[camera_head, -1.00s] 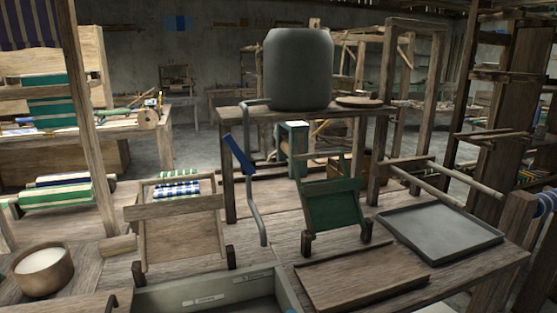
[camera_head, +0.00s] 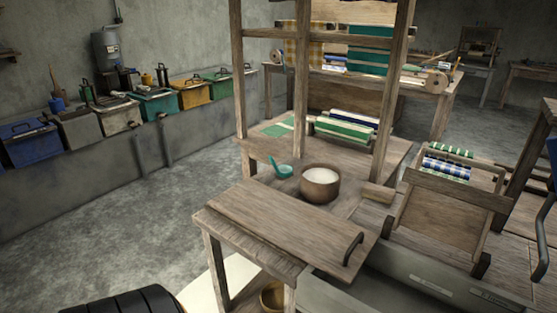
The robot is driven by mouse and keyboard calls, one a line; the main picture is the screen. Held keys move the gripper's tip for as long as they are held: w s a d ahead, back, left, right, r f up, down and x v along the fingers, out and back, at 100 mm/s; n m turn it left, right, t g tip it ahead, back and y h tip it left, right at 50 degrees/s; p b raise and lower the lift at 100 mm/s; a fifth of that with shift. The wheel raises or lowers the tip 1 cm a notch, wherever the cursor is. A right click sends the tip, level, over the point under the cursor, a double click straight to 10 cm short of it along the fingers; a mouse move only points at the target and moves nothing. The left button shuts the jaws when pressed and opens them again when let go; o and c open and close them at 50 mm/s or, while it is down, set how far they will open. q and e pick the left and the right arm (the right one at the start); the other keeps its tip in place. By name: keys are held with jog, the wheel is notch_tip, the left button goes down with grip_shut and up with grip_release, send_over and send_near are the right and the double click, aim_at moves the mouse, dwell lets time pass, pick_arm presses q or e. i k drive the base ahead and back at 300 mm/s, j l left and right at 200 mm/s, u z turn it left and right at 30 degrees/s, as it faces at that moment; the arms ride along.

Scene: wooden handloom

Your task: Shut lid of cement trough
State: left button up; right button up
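A long grey trough (camera_head: 400,273) with small white labels on its wall stands at the bottom right, cut off by the picture edge. It looks like cement. A flat wooden board (camera_head: 285,228) with a dark curved handle (camera_head: 353,248) at its right end lies beside it on the left, above a wooden frame with legs. I cannot tell whether this board is the trough's lid or whether it is hinged to it. The trough's inside is mostly out of view.
A bowl of white material (camera_head: 320,185) and a green scoop (camera_head: 281,170) stand on the bench behind the board. A wooden loom frame (camera_head: 301,90) rises there. Coloured lidded bins (camera_head: 157,103) line the left wall. The floor (camera_head: 170,205) between is clear.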

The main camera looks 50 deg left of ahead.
aim_at(338, 247)
jog(key=k+j+u, duration=0.1)
jog(key=u, duration=1.35)
jog(key=i+j+u, duration=0.1)
jog(key=j+u, duration=0.25)
jog(key=i+j+u, duration=0.15)
jog(key=j+u, duration=0.25)
jog(key=l, duration=0.1)
